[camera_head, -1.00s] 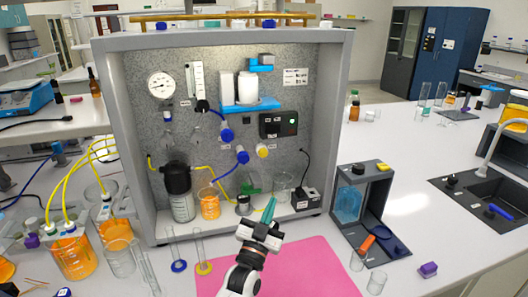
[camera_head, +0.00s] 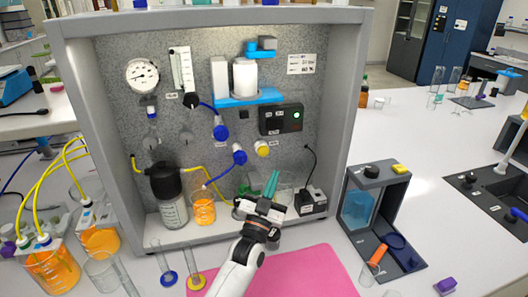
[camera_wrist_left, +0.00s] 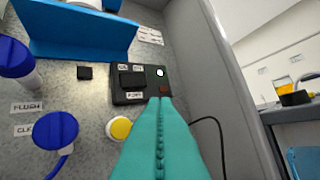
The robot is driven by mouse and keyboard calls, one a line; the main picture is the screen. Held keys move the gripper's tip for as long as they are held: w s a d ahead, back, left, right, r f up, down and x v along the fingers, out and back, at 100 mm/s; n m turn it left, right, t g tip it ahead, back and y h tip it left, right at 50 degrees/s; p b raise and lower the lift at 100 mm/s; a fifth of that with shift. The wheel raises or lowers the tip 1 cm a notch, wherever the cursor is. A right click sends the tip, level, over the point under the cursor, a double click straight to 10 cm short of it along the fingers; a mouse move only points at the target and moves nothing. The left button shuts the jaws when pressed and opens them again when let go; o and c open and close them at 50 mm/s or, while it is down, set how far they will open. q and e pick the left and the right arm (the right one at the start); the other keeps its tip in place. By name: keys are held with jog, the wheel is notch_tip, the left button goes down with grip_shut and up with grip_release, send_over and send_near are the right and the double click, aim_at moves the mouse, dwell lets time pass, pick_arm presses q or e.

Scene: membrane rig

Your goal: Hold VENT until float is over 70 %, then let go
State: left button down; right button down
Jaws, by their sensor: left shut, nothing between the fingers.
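The rig's back panel carries a black control box (camera_head: 280,119) with a lit green spot and small labels. A round yellow button (camera_head: 262,149) sits below it; I cannot read VENT on either. The wrist view shows the box (camera_wrist_left: 140,84) and yellow button (camera_wrist_left: 118,128) near my fingers. A clear upright tube gauge (camera_head: 182,72) hangs at the panel's upper left; its float level is too small to read. My left gripper (camera_head: 273,172), with teal fingers, is shut and empty, below and slightly right of the yellow button, apparently apart from it. My right gripper is out of view.
Blue valve knobs (camera_head: 221,132) sit left of the button, with a blue shelf (camera_head: 247,99) above. A small black box (camera_head: 311,200) stands at right. A pink mat (camera_head: 318,268) lies in front.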

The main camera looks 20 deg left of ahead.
pick_arm(q)
jog(key=b, duration=0.5)
send_near(266, 150)
jog(key=w+d+r, duration=0.1)
jog(key=w+r, duration=0.2)
jog(key=w, duration=0.1)
jog(key=shift+w+d+r, duration=0.15)
jog(key=shift+d+r, duration=0.05)
dwell(0.9)
dwell(0.5)
jog(key=shift+w+a+b, duration=0.25)
jog(key=shift+w+b, duration=0.1)
jog(key=shift+b, duration=0.1)
jog(key=shift+w+a+b, duration=0.3)
jog(key=shift+w+b, duration=0.1)
jog(key=shift+b, duration=0.05)
dwell(0.7)
dwell(1.5)
